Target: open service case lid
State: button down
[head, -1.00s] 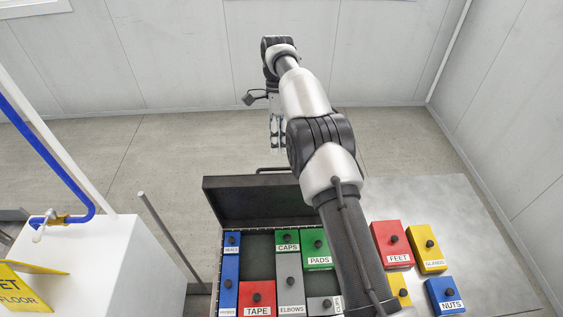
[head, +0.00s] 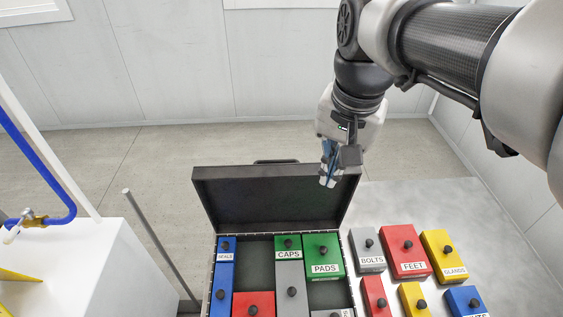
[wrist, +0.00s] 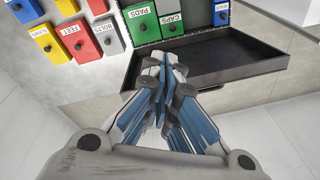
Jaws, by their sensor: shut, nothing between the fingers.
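The service case lid (head: 270,200) is dark and stands raised at the back of the case, its inner side facing me and a handle on its far edge. It also shows in the wrist view (wrist: 225,62). The open case (head: 260,242) holds labelled boxes, among them the green PADS box (head: 323,262), the green CAPS box (head: 287,243) and a blue box (head: 221,285). My gripper (head: 327,184) is shut and empty, pointing down by the lid's right end. In the wrist view my gripper (wrist: 160,65) overlaps the lid's edge; I cannot tell whether they touch.
Right of the case, the grey table (head: 395,210) carries loose boxes: BOLTS (head: 367,261), FEET (head: 408,265), GLANDS (head: 445,265) and several others. A white cabinet (head: 110,270) with a blue hose (head: 45,165) and a grey post (head: 160,245) stand at the left.

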jog(key=s+a+f+y+b, duration=0.15)
jog(key=s+f+b, duration=0.25)
jog(key=s+f, duration=0.9)
jog(key=s+a+f+m+g+y, duration=0.4)
jog(key=a+f+m+y, duration=0.2)
jog(key=m, duration=0.1)
jog(key=w+a+r+m+t+y, duration=0.25)
jog(key=w+m+y, duration=0.5)
jog(key=m, duration=0.55)
jog(key=w+d+f+m+t+h+b, duration=0.1)
jog(key=w+d+f+m+t, duration=0.1)
jog(key=w+d+m+t, duration=0.55)
jog(key=w+d+f+m+t+h, duration=0.1)
jog(key=w+d+f+m+t, duration=0.15)
jog(key=w+m+t, duration=0.6)
jog(key=shift+w+a+r+m+g+b, duration=0.3)
jog(key=shift+w+a+m+g+b, duration=0.1)
jog(key=shift+w+a, duration=0.8)
jog(key=shift+w+a+r+m+g+b, duration=0.25)
jog(key=shift+w+a+m+g+b, duration=0.15)
jog(key=shift+w+a, duration=0.8)
jog(key=shift+w+a+r+m+g+b, duration=0.4)
jog(key=shift+w+a, duration=0.4)
jog(key=shift+w, duration=0.7)
